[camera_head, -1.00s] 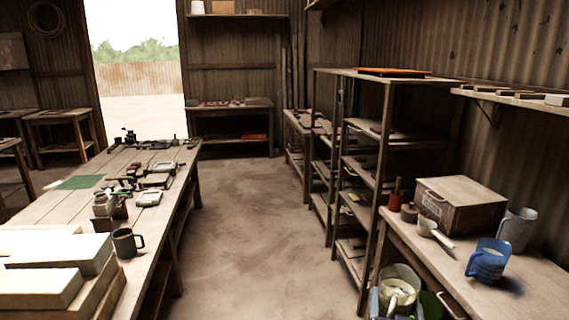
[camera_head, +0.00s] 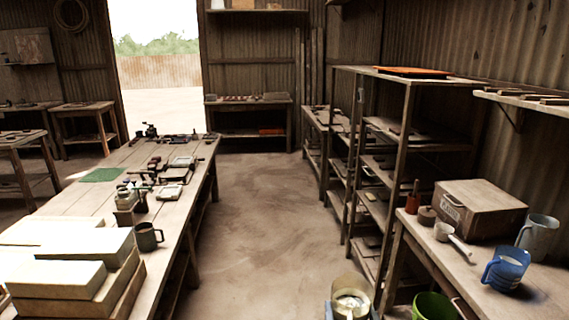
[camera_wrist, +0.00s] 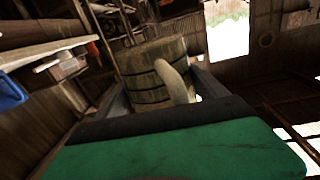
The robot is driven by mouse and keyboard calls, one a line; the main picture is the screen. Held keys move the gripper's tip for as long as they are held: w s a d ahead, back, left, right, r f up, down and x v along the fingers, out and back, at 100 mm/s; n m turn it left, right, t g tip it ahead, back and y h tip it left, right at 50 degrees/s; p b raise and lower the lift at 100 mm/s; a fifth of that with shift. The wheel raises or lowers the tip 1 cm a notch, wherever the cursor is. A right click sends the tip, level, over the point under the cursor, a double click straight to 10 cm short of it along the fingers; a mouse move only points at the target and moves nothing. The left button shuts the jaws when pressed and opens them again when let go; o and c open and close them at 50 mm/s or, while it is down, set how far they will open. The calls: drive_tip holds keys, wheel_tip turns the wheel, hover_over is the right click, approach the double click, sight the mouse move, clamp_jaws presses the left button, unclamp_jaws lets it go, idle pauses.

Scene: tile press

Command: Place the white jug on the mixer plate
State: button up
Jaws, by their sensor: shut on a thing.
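The white jug (camera_head: 349,284), pale cream in this light, is at the bottom edge of the head view, seen from above into its open top. In the wrist view the jug (camera_wrist: 147,82) has ridged sides and a curved handle facing the camera. My gripper (camera_wrist: 160,90) is shut on the jug, one finger on each side of it. The jug is held up over the aisle, apart from both benches; its base is hidden. I cannot make out the mixer plate in either view.
The right bench holds a blue jug (camera_head: 505,268), a grey jug (camera_head: 538,236), a wooden box (camera_head: 482,208) and a scoop (camera_head: 452,238). A green bucket (camera_head: 433,306) stands beside that bench. The left bench holds pale blocks (camera_head: 60,285) and a dark mug (camera_head: 147,238). The aisle floor (camera_head: 262,215) is clear.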

sight(357, 309)
drive_tip(key=r, duration=0.5)
drive_tip(key=shift+s+r, duration=0.35)
drive_tip(key=shift+r, duration=0.05)
